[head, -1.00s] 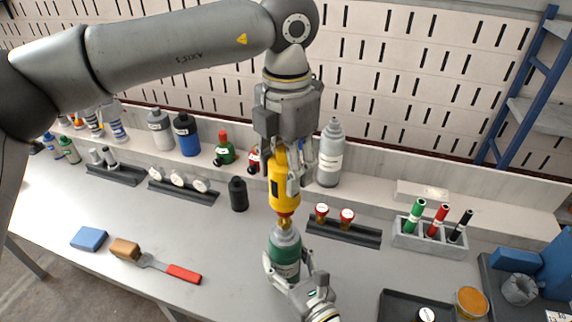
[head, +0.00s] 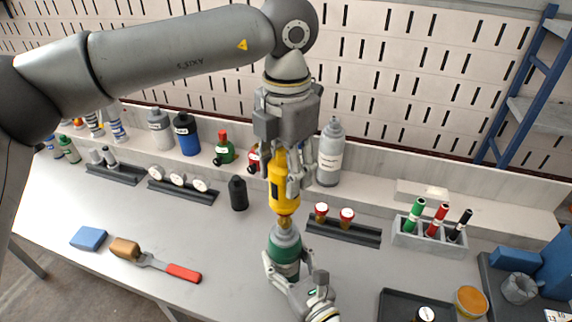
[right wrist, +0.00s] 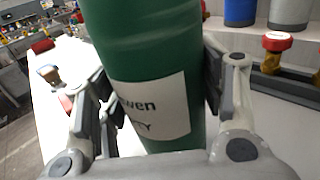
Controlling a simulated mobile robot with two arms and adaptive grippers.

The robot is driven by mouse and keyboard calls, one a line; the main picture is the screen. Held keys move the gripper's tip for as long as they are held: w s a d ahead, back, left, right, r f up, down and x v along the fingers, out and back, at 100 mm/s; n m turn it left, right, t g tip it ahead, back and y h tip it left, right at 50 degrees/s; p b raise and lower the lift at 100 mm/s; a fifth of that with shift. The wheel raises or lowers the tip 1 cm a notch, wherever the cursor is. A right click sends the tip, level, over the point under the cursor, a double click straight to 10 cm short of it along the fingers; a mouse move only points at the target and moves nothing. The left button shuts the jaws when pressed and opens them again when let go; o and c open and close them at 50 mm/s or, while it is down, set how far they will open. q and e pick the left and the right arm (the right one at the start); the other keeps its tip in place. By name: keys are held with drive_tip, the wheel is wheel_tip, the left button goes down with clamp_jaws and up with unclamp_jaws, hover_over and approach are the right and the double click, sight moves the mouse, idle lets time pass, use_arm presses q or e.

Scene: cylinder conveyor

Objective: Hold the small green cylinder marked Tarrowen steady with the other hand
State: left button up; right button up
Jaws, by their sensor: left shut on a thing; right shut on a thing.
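The small green cylinder (head: 284,250) stands upright near the middle front of the bench. Its white label shows in the right wrist view on the cylinder (right wrist: 150,65), with the letters "wen" readable. My right gripper (head: 284,268) is shut around its lower body, one finger on each side. My left gripper (head: 287,170) is above, pointing down and shut on a yellow tool (head: 284,188). The lower end of the yellow tool meets the brass top of the green cylinder; exact contact is hard to tell.
A black bottle (head: 238,193) stands left of the yellow tool. A dark rack with red-topped valves (head: 345,233) lies to the right, beyond it a grey holder with markers (head: 430,240). Bare bench lies between.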

sight(285, 204)
use_arm(q)
drive_tip(key=shift+f, duration=4.1)
drive_tip(key=o, duration=0.4)
drive_tip(key=c, duration=0.5)
drive_tip(key=o, duration=0.9)
drive_tip(key=shift+s+a, duration=0.1)
drive_tip(key=shift+s, duration=0.05)
